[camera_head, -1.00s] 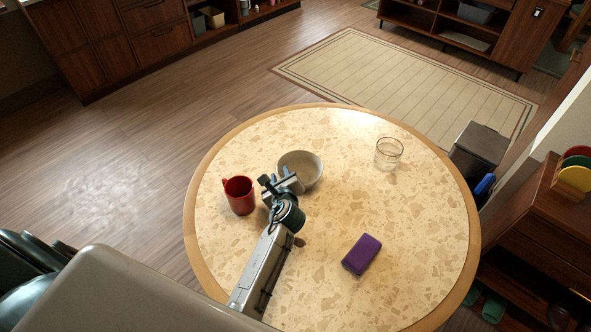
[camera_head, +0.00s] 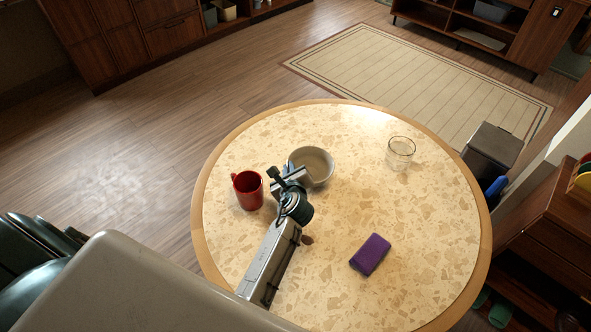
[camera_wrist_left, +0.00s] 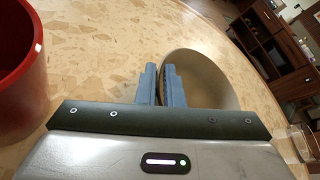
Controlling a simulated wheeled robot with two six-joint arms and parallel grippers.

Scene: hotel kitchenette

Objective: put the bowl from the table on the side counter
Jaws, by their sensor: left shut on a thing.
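A pale grey-white bowl (camera_head: 318,163) is on the round table (camera_head: 350,280), behind the middle. My left gripper (camera_head: 284,178) is at the bowl's near left side, shut on its rim. In the left wrist view the two blue-grey fingers (camera_wrist_left: 164,84) are close together at the near edge of the bowl (camera_wrist_left: 205,72). I cannot tell whether the bowl is touching the table or slightly raised. My right gripper is not in view. I cannot tell which piece of furniture is the side counter.
A red mug (camera_head: 247,190) stands just left of my left gripper. A clear glass (camera_head: 400,152) stands at the right back, and a purple item (camera_head: 370,254) lies at the right front. A dark bin (camera_head: 492,148) and wooden shelf unit (camera_head: 550,235) stand right of the table.

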